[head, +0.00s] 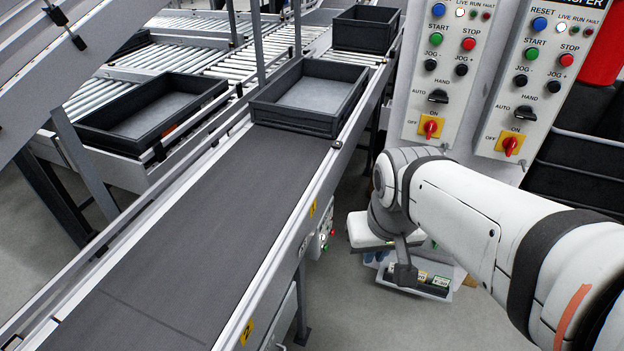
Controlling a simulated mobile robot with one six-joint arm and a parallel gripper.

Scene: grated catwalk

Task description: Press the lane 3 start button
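A grey control panel (420,80) stands at the upper right, its title cut off by the top edge, so I cannot read a lane number. It has a green START button (438,38) left of a red STOP button (468,44). A second panel (505,110), with a title ending in "SFER", has its own green START button (531,54). My gripper (405,276) hangs low, below and left of both panels, clear of the buttons. Its dark end points down, and its opening is not visible. No panel clearly reads lane 3.
A dark conveyor belt (190,225) runs along the left, with a grey tray (340,88) at its far end. A small box with coloured buttons (324,235) sits on the conveyor's side. Open floor (350,320) shows beside the conveyor.

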